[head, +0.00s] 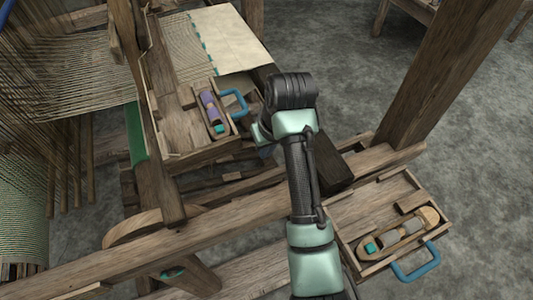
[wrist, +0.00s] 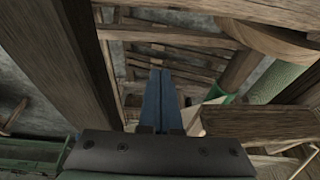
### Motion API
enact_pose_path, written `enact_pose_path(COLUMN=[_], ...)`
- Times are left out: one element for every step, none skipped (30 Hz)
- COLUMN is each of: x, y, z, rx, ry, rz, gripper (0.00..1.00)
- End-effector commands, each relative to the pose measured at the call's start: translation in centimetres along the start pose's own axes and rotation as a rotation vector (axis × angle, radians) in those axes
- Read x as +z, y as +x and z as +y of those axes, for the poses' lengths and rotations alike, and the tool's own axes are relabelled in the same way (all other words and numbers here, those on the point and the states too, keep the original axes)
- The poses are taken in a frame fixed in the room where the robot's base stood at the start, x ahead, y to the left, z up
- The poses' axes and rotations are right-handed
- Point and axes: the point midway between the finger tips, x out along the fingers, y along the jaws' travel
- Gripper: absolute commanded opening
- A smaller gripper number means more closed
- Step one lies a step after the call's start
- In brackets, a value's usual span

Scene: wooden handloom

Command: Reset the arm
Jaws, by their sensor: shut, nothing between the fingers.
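My arm reaches up from the bottom of the head view over the wooden loom and bends near the middle. My gripper (wrist: 160,75) shows in the wrist view as two blue fingers pressed together with no gap and nothing between them. It points toward the loom's wooden slats and beams. In the head view the gripper is mostly hidden by the arm, beside the upper tray's blue handle (head: 235,103).
An upper wooden tray (head: 185,154) holds a shuttle with purple thread (head: 210,107). A lower-right tray (head: 352,232) holds a shuttle with grey thread (head: 400,231) and has a blue handle (head: 417,263). A thick post (head: 435,75) stands right of the arm; grey floor (head: 340,50) is open behind.

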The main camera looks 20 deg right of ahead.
Motion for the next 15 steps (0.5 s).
enact_pose_path(x=[-0.1, -0.1, -0.1, -0.1, -0.1, -0.1, 0.0, 0.0, 0.0, 0.0, 0.0, 0.0, 0.0, 0.0, -0.2], y=[-0.8, -1.1, -1.5, -1.7, -1.9, -2.0, -2.1, -2.2, -2.2, -2.2, -2.2, -2.2, -2.2, -2.2, -2.3], z=[-0.1, -0.1, -0.2, -0.2, -0.2, -0.3, -0.3, -0.3, -0.3, -0.3, -0.3, -0.3, -0.3, -0.3, -0.4], rx=[0.000, 0.000, 0.000, 0.000, 0.000, 0.000, 0.000, 0.000, 0.000, 0.000, 0.000, 0.000, 0.000, 0.000, 0.001], ry=[0.000, -0.001, -0.001, -0.001, -0.001, -0.001, -0.001, -0.001, -0.001, -0.001, -0.001, -0.001, -0.001, -0.001, -0.002], rz=[0.003, 0.003, 0.002, 0.002, 0.002, 0.001, 0.000, 0.000, 0.000, 0.000, 0.000, 0.000, 0.000, 0.000, 0.007], gripper=[0.00, 0.00, 0.00, 0.00, 0.00, 0.00, 0.00, 0.00, 0.00, 0.00, 0.00, 0.00, 0.00, 0.00, 0.00])
